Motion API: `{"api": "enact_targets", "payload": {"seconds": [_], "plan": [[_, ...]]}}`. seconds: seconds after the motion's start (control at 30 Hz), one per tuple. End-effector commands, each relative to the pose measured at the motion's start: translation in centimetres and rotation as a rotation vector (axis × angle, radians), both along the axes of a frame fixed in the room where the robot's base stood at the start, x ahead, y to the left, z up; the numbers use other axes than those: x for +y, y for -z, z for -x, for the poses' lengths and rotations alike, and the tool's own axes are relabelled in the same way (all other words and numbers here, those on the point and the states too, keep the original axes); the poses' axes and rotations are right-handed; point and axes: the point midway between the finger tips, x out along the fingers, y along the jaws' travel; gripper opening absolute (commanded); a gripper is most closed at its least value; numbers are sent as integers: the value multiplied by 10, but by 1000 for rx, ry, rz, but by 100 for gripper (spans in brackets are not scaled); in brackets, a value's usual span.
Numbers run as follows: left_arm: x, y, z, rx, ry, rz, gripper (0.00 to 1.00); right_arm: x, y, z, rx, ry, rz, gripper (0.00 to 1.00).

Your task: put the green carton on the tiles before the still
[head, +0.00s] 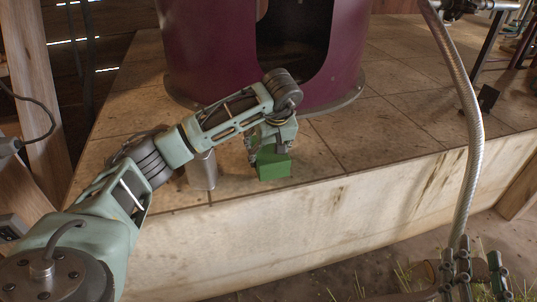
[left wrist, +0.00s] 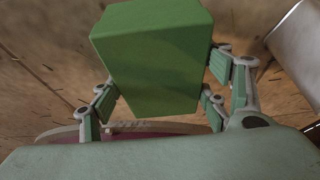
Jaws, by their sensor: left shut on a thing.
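The green carton (head: 274,169) is at the tiled ledge (head: 318,160), before the dark red still (head: 213,55) and close to the ledge's front edge. I cannot tell whether its underside touches the tiles. My left gripper (head: 270,146) reaches down from above and is shut on the carton. In the left wrist view the carton (left wrist: 155,60) sits between the two fingers, with tiles behind it. My right gripper (head: 478,274) is at the bottom right, away from the carton, with its fingers apart and nothing seen between them.
A grey metal cylinder (head: 202,171) stands on the tiles just left of the carton; it also shows in the left wrist view (left wrist: 298,45). A ribbed metal hose (head: 466,120) hangs at the right. The tiles right of the carton are clear.

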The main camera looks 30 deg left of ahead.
Motion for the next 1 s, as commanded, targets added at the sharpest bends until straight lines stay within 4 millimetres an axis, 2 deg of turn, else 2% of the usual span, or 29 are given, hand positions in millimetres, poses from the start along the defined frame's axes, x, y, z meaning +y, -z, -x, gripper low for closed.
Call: {"api": "enact_targets", "payload": {"seconds": [0.17,0.47,0.5,0.7,1.0], "plan": [[0,9,0,-3,0,0,34,1,-16,3,-83,-4,-22,40],[0,10,0,-3,0,0,34,1,-18,3,-86,-4,-23,40],[0,11,0,-1,-1,-1,71,1,-18,3,-88,-4,-23,40],[0,11,0,-1,-1,-1,88,1,-18,3,-87,-4,-23,40],[0,10,0,-1,-1,-1,89,1,-18,3,-87,-4,-23,40]]}}
